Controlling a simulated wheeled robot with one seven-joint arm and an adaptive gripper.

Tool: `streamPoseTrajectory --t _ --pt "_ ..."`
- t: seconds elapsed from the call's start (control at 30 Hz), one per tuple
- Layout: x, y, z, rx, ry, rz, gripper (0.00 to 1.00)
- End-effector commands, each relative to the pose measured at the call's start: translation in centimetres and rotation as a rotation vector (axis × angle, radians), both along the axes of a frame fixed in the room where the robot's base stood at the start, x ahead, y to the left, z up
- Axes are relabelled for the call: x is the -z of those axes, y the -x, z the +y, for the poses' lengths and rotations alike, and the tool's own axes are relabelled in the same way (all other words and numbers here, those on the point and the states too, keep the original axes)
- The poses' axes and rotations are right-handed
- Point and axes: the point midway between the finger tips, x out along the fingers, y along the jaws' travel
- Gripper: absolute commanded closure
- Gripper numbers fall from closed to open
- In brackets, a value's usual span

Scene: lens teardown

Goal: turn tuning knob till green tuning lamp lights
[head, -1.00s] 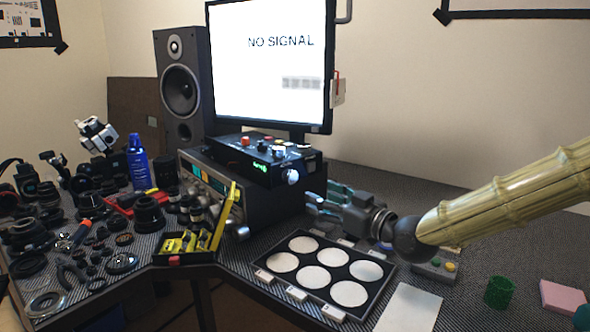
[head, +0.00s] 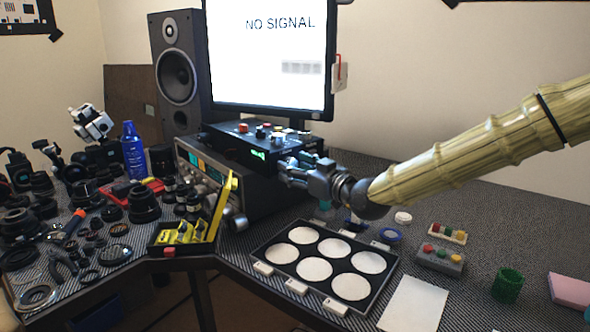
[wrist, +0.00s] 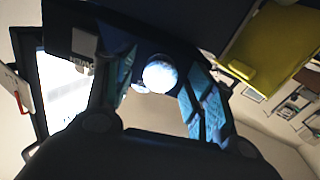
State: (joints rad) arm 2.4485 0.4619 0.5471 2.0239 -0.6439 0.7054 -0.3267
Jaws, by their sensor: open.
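A pale round knob (wrist: 160,73) shows in the wrist view, between the two fingers of my gripper (wrist: 158,88). The fingers are apart, one on each side of it; I cannot tell whether they touch it. In the head view my gripper (head: 284,172) is at the right front of the black box (head: 228,145), and its fingers hide that knob. A small green glow (head: 258,155) shows on the box front. I cannot tell whether it is the tuning lamp or a display.
The black box sits on a larger receiver (head: 208,180) with a silver knob (head: 238,222) low on its front. A monitor (head: 268,60) reading NO SIGNAL stands behind. A black tray with white discs (head: 285,285) lies below my gripper. Lens parts crowd the left.

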Motion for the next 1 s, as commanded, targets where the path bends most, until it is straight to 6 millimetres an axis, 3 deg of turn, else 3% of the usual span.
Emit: streamPoseTrajectory --t 0.4,0.47,0.67,1.0 --pt "-0.02 -0.57 0.52 0.000 -0.001 0.001 0.45" --pt "-0.02 -0.58 0.51 0.000 0.000 0.000 0.52" --pt "-0.02 -0.56 0.50 0.000 0.000 0.000 0.89" --pt "-0.17 -0.56 0.48 0.000 -0.029 0.026 0.91"
